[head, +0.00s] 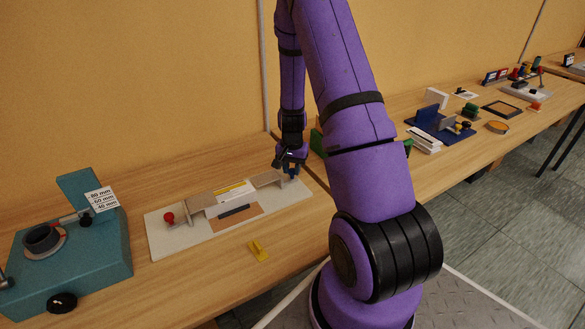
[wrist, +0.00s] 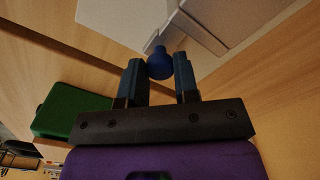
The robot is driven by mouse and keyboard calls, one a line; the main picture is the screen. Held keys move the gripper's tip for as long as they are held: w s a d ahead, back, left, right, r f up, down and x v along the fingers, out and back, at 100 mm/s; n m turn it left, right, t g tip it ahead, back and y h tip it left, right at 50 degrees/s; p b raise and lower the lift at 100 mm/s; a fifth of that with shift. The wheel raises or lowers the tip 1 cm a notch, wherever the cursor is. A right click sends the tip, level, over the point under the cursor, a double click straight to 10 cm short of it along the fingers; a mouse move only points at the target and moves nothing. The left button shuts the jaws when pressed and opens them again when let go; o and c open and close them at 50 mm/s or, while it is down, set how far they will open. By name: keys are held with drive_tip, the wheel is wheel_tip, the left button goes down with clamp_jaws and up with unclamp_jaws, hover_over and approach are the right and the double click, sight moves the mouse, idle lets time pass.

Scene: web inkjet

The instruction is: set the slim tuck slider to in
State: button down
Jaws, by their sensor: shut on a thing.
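A pale board (head: 160,241) lies on the wooden bench in the head view, with a red knob (head: 169,217) on its left and a blue knob (head: 294,171) at its right end. No label naming the slim tuck slider is readable. My gripper (head: 289,164) is at the right end of the board, over the blue knob. In the wrist view, my two blue-tipped fingers (wrist: 158,72) stand on either side of the round blue knob (wrist: 159,60), shut on it. Its stem points towards a grey metal plate (wrist: 203,30). The fingers partly hide the knob in the head view.
A teal machine (head: 95,262) with a size card stands to the left. A green block (wrist: 72,110) is near my gripper. Other fixtures, including a blue one (head: 440,125), fill the bench to the right.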

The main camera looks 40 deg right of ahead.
sight(279, 173)
drive_tip(key=shift+w+a, duration=0.2)
drive_tip(key=shift+a, duration=0.55)
drive_tip(key=shift+w+a, duration=0.2)
drive_tip(key=shift+a, duration=0.55)
drive_tip(key=shift+w+a, duration=0.2)
drive_tip(key=shift+a, duration=0.55)
drive_tip(key=c, duration=0.9)
unclamp_jaws()
drive_tip(key=shift+o, duration=0.2)
wheel_tip(279, 173, up, 11)
drive_tip(key=shift+f, duration=0.1)
